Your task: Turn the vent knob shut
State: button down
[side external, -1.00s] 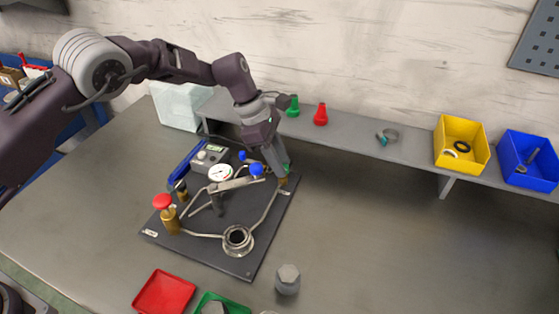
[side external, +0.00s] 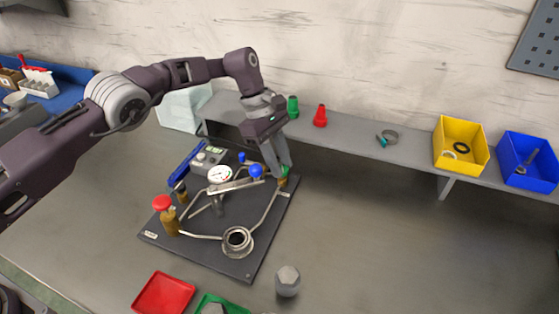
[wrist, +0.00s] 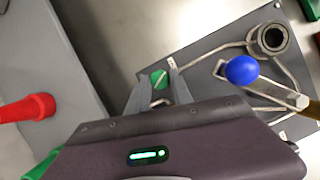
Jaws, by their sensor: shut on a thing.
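A dark board (side external: 200,250) on the table carries bent metal tubing, a round gauge (side external: 220,175), a blue-ended lever (side external: 256,171) and two valves. One valve has a red knob (side external: 162,202) at the board's left. The other, at the far right corner, has a green knob (side external: 286,170) on a brass body. My gripper (side external: 281,168) points down and is shut on the green knob, which also shows between the fingers in the wrist view (wrist: 158,78). The label tags beside the valves are too small to read. The fingers partly hide the green knob in the side view.
A grey shelf (side external: 345,133) runs close behind the board, with a green piece (side external: 292,106), a red piece (side external: 320,116), a yellow bin (side external: 447,136) and a blue bin (side external: 512,146). A red tray (side external: 163,293) lies in front. The table's right side is clear.

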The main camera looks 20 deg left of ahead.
jog(key=c, duration=1.1)
grip_release()
jog(key=shift+c, duration=0.2)
jog(key=shift+r, duration=0.1)
jog(key=v, duration=0.7)
